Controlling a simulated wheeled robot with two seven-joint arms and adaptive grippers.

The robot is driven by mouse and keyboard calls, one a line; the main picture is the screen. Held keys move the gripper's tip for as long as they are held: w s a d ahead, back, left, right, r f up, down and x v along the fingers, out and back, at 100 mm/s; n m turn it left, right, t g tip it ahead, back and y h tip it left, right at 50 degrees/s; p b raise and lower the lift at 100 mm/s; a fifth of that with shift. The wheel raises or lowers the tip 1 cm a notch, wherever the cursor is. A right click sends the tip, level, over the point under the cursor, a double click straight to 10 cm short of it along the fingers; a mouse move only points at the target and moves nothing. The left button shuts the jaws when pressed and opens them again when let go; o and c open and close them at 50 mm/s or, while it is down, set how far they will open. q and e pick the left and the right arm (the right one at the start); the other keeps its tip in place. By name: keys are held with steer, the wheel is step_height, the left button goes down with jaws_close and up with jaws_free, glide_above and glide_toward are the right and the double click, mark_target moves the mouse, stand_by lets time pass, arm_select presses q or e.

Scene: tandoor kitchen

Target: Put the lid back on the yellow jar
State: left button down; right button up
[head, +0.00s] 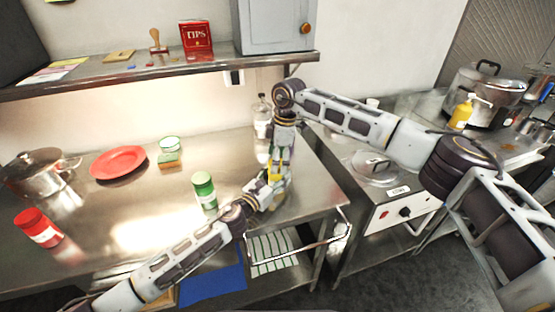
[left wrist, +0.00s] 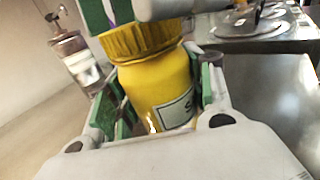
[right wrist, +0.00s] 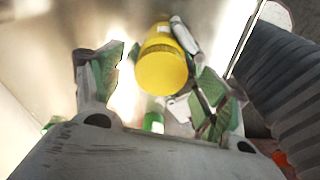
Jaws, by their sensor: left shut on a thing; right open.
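The yellow jar (left wrist: 160,85) with a label stands between the fingers of my left gripper (left wrist: 158,100), which is shut on its body. In the head view the yellow jar (head: 274,172) is mostly hidden by both grippers. The ridged yellow lid (left wrist: 140,40) sits on top of the jar, looking slightly tilted; whether it is fully seated I cannot tell. From above, the lid (right wrist: 162,72) shows as a round yellow disc. My right gripper (right wrist: 155,85) is open, its fingers on either side of the lid; in the head view it (head: 283,143) is directly above the jar.
A green-lidded jar (head: 204,190) stands left of the grippers, and a clear bottle (head: 262,115) close behind them. A shelf (head: 160,75) hangs above the counter.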

step_height(320, 180, up, 12)
steer(key=d, duration=0.1)
steer(key=shift+d, duration=0.35)
steer(key=shift+w+f, duration=0.1)
stand_by(0.3)
arm_select(q)
steer(key=c, duration=0.5)
jaws_free()
steer(key=shift+v, duration=5.95)
steer(key=shift+s, duration=0.15)
